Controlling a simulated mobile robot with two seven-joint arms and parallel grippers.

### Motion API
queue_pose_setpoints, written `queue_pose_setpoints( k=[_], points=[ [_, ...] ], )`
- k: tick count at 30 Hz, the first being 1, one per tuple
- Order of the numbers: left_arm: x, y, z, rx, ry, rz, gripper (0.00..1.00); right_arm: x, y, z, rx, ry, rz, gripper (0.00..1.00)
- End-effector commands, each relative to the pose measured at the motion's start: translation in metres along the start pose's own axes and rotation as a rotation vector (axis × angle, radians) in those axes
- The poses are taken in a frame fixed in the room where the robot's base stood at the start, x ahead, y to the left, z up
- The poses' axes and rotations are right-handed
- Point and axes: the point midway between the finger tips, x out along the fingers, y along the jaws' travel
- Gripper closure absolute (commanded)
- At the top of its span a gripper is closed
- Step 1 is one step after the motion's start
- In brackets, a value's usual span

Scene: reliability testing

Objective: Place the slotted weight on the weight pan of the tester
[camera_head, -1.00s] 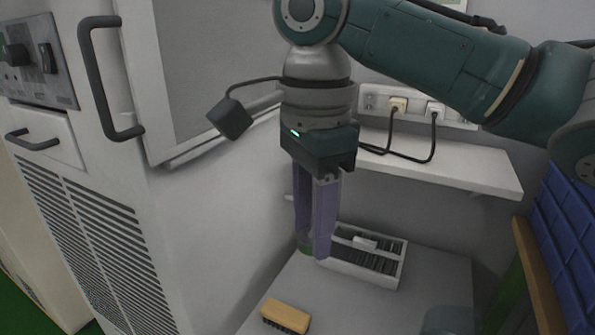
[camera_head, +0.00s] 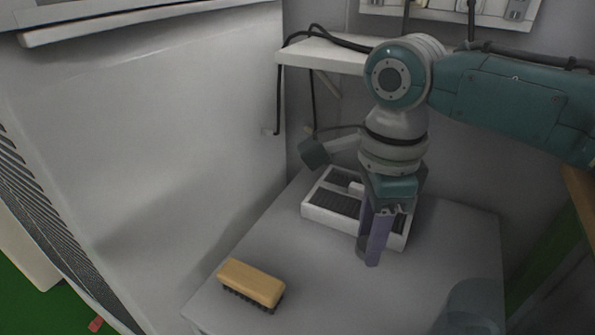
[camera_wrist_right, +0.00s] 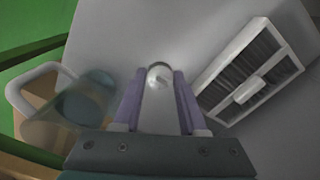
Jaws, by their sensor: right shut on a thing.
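My right gripper (camera_head: 372,250) points down over the grey tabletop (camera_head: 300,240), in front of the right part of a white slotted rack. In the right wrist view its purple fingers (camera_wrist_right: 157,85) are shut on a pale, round-ended thing (camera_wrist_right: 159,78) with a shiny tip. I cannot tell whether this is the slotted weight. In the head view the fingers mostly hide it. I cannot make out the tester's weight pan in either view. My left gripper is not in view.
The white rack (camera_head: 317,212) with dark slots stands at the back of the table. A wooden brush (camera_head: 252,283) lies at the front left. A greyish see-through mug (camera_head: 470,305) stands at the front right. A white cabinet (camera_head: 170,160) borders the left; a shelf (camera_head: 325,55) is behind.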

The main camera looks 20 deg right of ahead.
Motion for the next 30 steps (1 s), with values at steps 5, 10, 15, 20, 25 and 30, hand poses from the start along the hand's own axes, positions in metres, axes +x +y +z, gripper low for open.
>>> queue_pose_setpoints(
  k=[5, 10, 15, 20, 25, 30],
  points=[
    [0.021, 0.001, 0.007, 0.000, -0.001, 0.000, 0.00, 0.039, 0.000, 0.000, 0.000, 0.000, 0.000, 1.00],
    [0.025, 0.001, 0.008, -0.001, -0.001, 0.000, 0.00, 0.049, 0.000, 0.000, 0.000, -0.001, -0.001, 1.00],
    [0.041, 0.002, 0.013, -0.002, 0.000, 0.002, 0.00, 0.075, 0.000, 0.000, 0.000, 0.000, 0.000, 1.00],
    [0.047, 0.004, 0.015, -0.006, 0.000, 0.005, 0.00, 0.088, -0.001, 0.000, -0.001, -0.001, -0.001, 1.00],
    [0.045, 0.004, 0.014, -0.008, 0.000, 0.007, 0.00, 0.086, 0.000, 0.000, -0.001, -0.001, -0.001, 1.00],
    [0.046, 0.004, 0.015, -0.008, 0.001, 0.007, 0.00, 0.091, 0.000, 0.001, 0.000, -0.001, -0.001, 1.00]
  ],
)
